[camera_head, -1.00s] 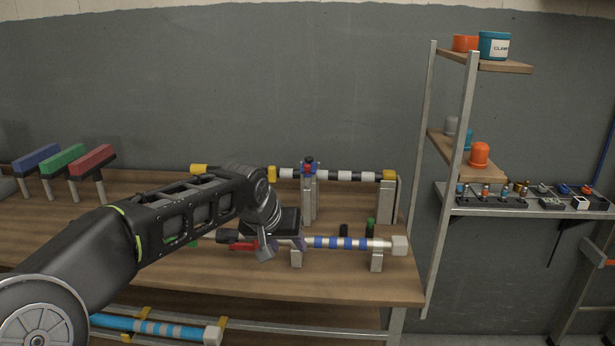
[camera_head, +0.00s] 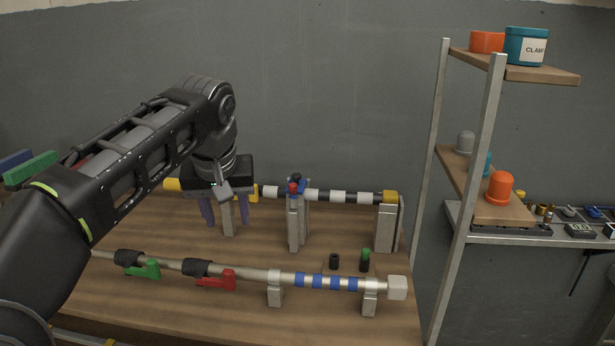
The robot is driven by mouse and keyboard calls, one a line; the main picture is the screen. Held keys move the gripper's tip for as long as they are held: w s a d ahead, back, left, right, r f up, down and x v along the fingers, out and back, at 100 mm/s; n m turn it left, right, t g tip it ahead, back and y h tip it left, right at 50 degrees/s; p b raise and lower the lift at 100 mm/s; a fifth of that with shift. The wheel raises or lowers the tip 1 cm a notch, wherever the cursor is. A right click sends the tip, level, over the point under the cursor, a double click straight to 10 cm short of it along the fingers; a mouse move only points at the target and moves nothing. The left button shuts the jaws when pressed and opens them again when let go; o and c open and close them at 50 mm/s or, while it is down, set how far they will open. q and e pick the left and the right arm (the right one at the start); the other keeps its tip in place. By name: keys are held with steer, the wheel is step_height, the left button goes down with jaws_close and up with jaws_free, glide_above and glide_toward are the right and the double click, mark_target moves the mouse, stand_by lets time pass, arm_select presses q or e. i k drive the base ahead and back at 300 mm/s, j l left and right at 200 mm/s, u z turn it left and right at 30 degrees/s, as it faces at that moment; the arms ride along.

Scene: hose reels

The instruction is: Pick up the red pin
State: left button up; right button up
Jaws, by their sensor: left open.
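The red pin (camera_head: 293,188) shows as a small red cap at the top of a grey upright block (camera_head: 293,222), with a blue-topped piece (camera_head: 298,181) right behind it. Its lower part is hidden in or behind the block. My left gripper (camera_head: 225,217) points down to the left of the red pin, apart from it. Its purplish fingers are spread, with a grey support post showing between them and nothing seen held. My right gripper is not in view.
A front rod (camera_head: 262,276) with blue bands, a red lever (camera_head: 217,280) and a green lever (camera_head: 144,270) runs across the bench. A banded rear rod (camera_head: 338,196) lies behind. A green-topped pin (camera_head: 365,260) and a black piece (camera_head: 334,262) stand between. A shelf rack (camera_head: 475,190) stands right.

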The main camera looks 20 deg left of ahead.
mark_target(293, 186)
steer(key=i, duration=0.85)
